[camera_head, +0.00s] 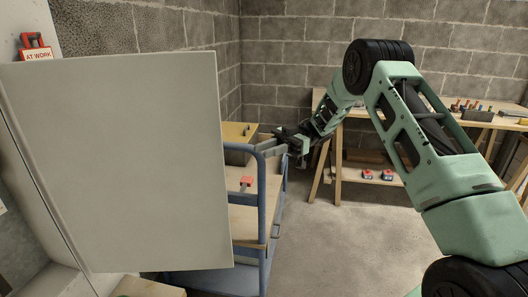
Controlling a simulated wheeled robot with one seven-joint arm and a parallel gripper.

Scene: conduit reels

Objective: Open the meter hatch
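A large pale flat panel (125,165), which looks like the meter hatch door, fills the left of the head view. Its left side meets a pale upright frame (38,205), and its right edge stands out in front of the wall and a blue cart. No handle shows on the face in view, and whatever lies behind the panel is hidden. My gripper (274,144) is to the right of the panel's free edge, apart from it in the picture, over the cart's far end. Its fingers are small and overlap the cart rail, so their opening is unclear.
The blue cart (262,205) with wooden shelves stands behind the panel's right edge. A red tag reading "AT WORK" (36,54) is at upper left. A wooden workbench (395,114) with tools stands along the back right wall. The floor (345,240) between cart and bench is clear.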

